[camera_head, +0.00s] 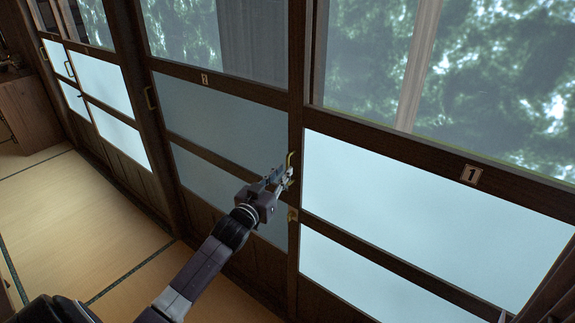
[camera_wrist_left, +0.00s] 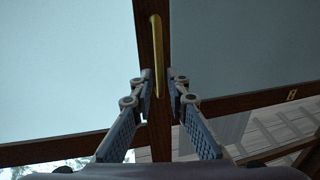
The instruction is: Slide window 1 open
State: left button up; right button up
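Window 1 (camera_head: 400,190) is the sliding panel on the right in the head view, with clear glass above, frosted panes below and a number 1 plate (camera_head: 471,174). A thin upright brass handle (camera_wrist_left: 157,55) is on its dark left stile; it also shows in the head view (camera_head: 290,160). My left gripper (camera_head: 283,176) is at this handle. In the left wrist view its two fingers (camera_wrist_left: 160,80) stand apart on either side of the handle's lower part, with small gaps. A small grey tip at the bottom right may be my right gripper (camera_head: 503,316); its fingers cannot be made out.
Window 2 (camera_head: 220,115), with its own brass handle (camera_head: 149,98), is to the left of window 1. Further panels (camera_head: 95,75) continue left. A wooden cabinet (camera_head: 30,112) stands at the far left. The tatami floor (camera_head: 90,215) in front of the left panels is clear.

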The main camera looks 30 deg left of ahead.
aim_at(287, 184)
pick_arm(q)
jog(key=shift+w+a, duration=0.15)
jog(key=shift+w, duration=0.8)
jog(key=shift+w+a, duration=0.1)
jog(key=shift+w, duration=0.85)
grip_shut()
